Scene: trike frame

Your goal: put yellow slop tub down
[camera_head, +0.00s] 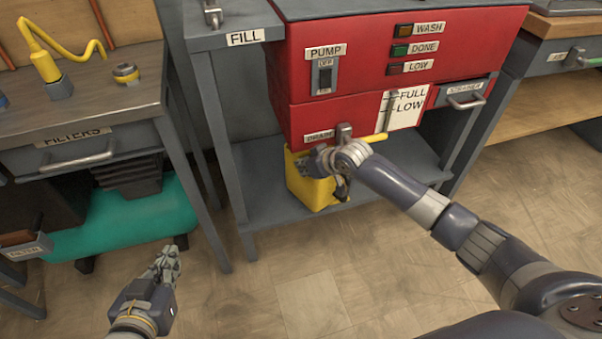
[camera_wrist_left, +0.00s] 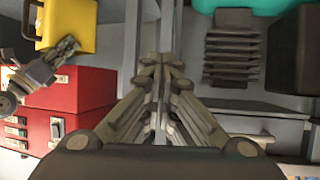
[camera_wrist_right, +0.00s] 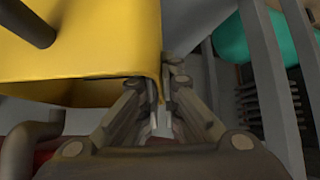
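The yellow slop tub (camera_head: 312,195) is under the red machine's drain, at the lower grey shelf (camera_head: 262,206). It also shows in the left wrist view (camera_wrist_left: 68,28). My right gripper (camera_head: 322,162) is at the tub's upper edge. In the right wrist view the tub (camera_wrist_right: 100,45) fills the upper left, and its thin wall edge runs between the closed fingertips (camera_wrist_right: 168,88). I cannot tell whether the tub's base touches the shelf. My left gripper (camera_head: 168,258) is empty, its fingertips together (camera_wrist_left: 158,68), low in front of the left bench.
The red machine (camera_head: 350,80) overhangs the tub, with a drain valve (camera_head: 344,132) just above. A table leg (camera_head: 222,170) stands left of the tub. A teal tank (camera_head: 125,225) is under the filters bench. The floor (camera_head: 330,285) in front is clear.

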